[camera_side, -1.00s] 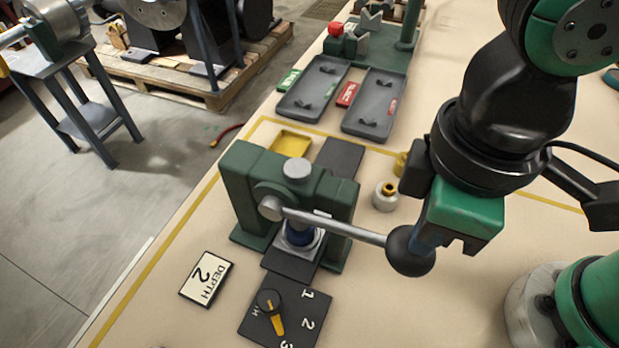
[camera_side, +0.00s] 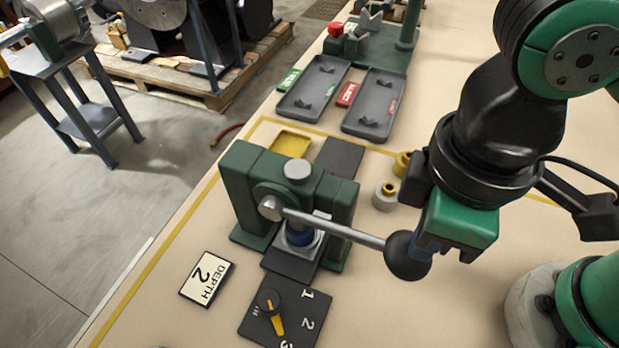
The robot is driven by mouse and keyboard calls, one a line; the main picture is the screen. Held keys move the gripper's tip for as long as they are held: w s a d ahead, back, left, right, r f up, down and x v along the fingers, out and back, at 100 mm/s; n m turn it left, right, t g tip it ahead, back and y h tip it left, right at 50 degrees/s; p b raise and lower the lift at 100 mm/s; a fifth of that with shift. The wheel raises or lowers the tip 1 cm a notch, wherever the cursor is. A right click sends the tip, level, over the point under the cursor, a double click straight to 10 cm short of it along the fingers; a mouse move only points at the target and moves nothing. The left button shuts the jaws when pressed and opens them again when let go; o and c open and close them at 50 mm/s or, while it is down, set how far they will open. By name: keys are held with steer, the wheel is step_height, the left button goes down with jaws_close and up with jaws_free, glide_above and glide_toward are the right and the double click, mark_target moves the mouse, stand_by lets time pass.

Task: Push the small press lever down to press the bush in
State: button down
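The small press (camera_side: 240,175) is a green frame with a silver cap on top. Its lever (camera_side: 335,228) is a silver rod that points right and slightly down, ending in a black ball knob (camera_side: 402,258). A blue part (camera_side: 299,236) sits on a light block under the press; the bush itself I cannot make out. My gripper (camera_side: 440,252) is right at the knob, its green body above and to the right. The fingers are mostly hidden behind or beside the knob, so I cannot tell whether they grip it.
A dial plate (camera_side: 305,325) with a yellow pointer and a "DEPTH 2" card (camera_side: 206,279) lie in front of the press. A light bush-like part (camera_side: 385,196) stands behind the lever. Two grey trays (camera_side: 374,104) lie farther back. The table's left edge is near.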

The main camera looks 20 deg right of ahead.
steer(key=shift+s+d+f, duration=0.1)
steer(key=shift+f, duration=0.7)
stand_by(1.4)
stand_by(0.4)
step_height(320, 180, up, 11)
stand_by(0.8)
steer(key=w+d+f+m+t, duration=0.3)
steer(key=w+d+f+m, duration=0.1)
steer(key=d, duration=0.5)
steer(key=w+d+f+m+t, duration=0.4)
steer(key=w+d+f+m, duration=0.1)
steer(key=w+d, duration=0.4)
steer(key=shift+d+f, duration=0.2)
steer(key=shift+f, duration=0.35)
